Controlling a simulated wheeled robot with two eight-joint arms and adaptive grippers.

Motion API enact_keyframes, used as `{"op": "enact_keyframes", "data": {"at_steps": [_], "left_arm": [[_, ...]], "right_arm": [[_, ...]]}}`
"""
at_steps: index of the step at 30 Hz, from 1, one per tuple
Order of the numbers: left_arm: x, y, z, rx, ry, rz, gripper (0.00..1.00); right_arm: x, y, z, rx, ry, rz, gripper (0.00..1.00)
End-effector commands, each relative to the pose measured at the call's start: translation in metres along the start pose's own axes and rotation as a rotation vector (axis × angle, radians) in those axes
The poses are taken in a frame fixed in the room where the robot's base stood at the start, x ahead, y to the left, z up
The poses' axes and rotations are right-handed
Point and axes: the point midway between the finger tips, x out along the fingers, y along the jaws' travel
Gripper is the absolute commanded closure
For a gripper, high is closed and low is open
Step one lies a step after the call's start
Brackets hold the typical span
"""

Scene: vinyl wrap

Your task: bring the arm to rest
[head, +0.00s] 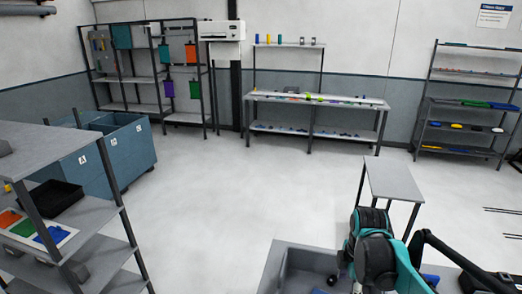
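One teal and black arm of mine (376,250) shows at the bottom right, bent in front of a small grey table. It hangs over the right part of a grey open tray (268,272) at the bottom edge. I cannot make out the fingertips of my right gripper among the dark parts there. My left arm and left gripper are not in view.
A small grey table (392,178) stands just beyond the arm. A grey shelf (85,215) with coloured sheets is at left. Blue bins (128,150) stand behind it. A workbench (318,99) and racks line the back wall. The middle floor is clear.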

Motion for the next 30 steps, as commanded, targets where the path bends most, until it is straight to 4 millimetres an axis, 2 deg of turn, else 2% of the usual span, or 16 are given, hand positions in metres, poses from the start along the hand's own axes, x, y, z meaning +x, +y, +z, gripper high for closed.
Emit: {"op": "enact_keyframes", "data": {"at_steps": [5, 11, 14, 18, 21, 25, 30], "left_arm": [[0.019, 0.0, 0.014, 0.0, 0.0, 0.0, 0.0], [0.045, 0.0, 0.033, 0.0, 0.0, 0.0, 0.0], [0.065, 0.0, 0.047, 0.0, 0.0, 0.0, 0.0], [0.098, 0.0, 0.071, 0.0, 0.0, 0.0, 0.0], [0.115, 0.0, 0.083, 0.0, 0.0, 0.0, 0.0], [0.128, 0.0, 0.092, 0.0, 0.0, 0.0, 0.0], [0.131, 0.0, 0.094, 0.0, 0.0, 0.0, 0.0]], "right_arm": [[0.015, -0.017, -0.009, 0.169, -0.001, 0.059, 0.38], [0.038, -0.044, -0.021, 0.458, 0.024, 0.162, 0.38], [0.059, -0.063, -0.03, 0.666, 0.064, 0.232, 0.38], [0.101, -0.096, -0.043, 1.029, 0.178, 0.34, 0.38], [0.126, -0.113, -0.05, 1.251, 0.276, 0.39, 0.38], [0.146, -0.125, -0.056, 1.443, 0.379, 0.421, 0.38], [0.153, -0.13, -0.058, 1.541, 0.435, 0.43, 0.38]]}}
